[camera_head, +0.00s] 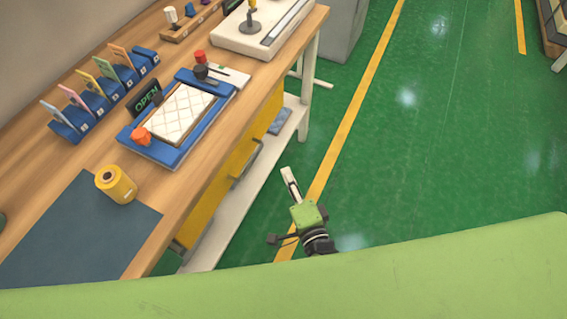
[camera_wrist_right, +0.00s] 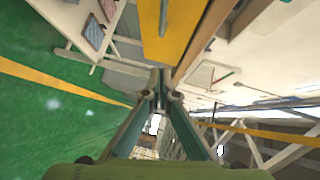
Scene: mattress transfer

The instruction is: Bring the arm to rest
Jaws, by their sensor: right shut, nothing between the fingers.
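My right gripper (camera_head: 287,172) hangs over the green floor, just right of the workbench (camera_head: 165,235). It is shut and empty, with its fingers pointing away from me. In the right wrist view its fingertips (camera_wrist_right: 159,80) meet with nothing between them. The white quilted mattress (camera_head: 181,113) lies in a blue tray (camera_head: 163,157) on the bench, well away from the gripper to the upper left. My left gripper is not in view.
Blue holders (camera_head: 70,122) with cards line the bench's back. A yellow drawer front (camera_head: 222,180) with a handle and a lower shelf (camera_head: 222,228) are left of my gripper. The floor (camera_head: 430,140) to the right is clear.

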